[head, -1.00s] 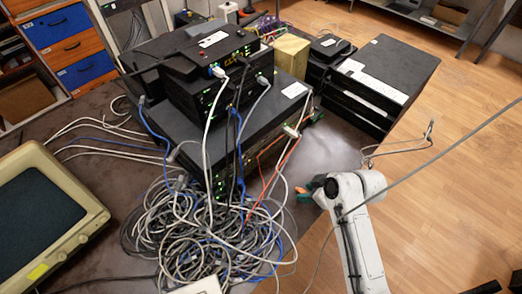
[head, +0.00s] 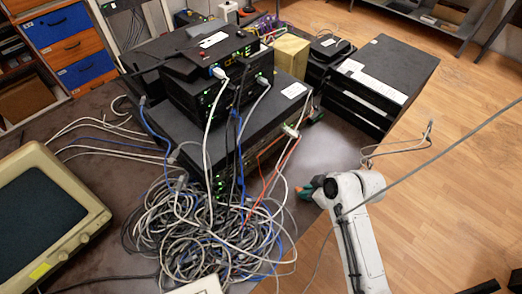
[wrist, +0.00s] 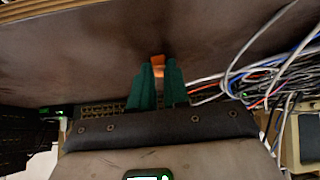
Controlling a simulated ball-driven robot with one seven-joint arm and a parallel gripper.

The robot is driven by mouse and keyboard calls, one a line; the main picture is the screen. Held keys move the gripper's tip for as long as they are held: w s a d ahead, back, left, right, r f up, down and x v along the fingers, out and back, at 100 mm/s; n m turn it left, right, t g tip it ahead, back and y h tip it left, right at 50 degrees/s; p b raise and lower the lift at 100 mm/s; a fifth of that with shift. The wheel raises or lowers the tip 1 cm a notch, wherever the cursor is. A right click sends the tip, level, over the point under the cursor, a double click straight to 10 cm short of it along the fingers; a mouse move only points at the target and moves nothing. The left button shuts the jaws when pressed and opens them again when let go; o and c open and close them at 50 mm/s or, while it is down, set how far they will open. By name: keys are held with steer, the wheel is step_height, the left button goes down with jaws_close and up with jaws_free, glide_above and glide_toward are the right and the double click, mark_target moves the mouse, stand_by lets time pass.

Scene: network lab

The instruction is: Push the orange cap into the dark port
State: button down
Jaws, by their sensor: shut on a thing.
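The orange cap (wrist: 158,62) shows between the tips of my gripper's green fingers (wrist: 160,72) in the wrist view. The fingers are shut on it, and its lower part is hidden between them. In the head view my gripper (head: 303,191) is small, to the right of the cable tangle and in front of the stacked network equipment. The cap is too small to make out clearly there. I cannot pick out the dark port in either view.
A stack of black network units (head: 262,98) stands on the dark table, with a large cable tangle (head: 190,235) in front. Orange cables (head: 268,160) hang near my gripper. A beige monitor (head: 45,215) is at left. A black cabinet (head: 385,80) stands behind my arm.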

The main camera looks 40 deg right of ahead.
stand_by(0.4)
steer(key=shift+r+p, duration=2.5)
steer(key=shift+p, duration=0.1)
steer(key=c, duration=1.7)
jaws_free()
jaws_close()
steer(key=shift+w, duration=0.1)
steer(key=shift+m+h, duration=0.3)
steer(key=shift+m, duration=0.3)
steer(key=w, duration=0.2)
steer(key=w+b, duration=0.1)
steer(key=w, duration=0.2)
steer(key=w+a+b, duration=0.1)
steer(key=w, duration=0.2)
steer(key=shift+w, duration=0.15)
steer(key=shift+w+r+b, duration=0.15)
steer(key=shift+w+b, duration=1)
steer(key=shift+w, duration=1.25)
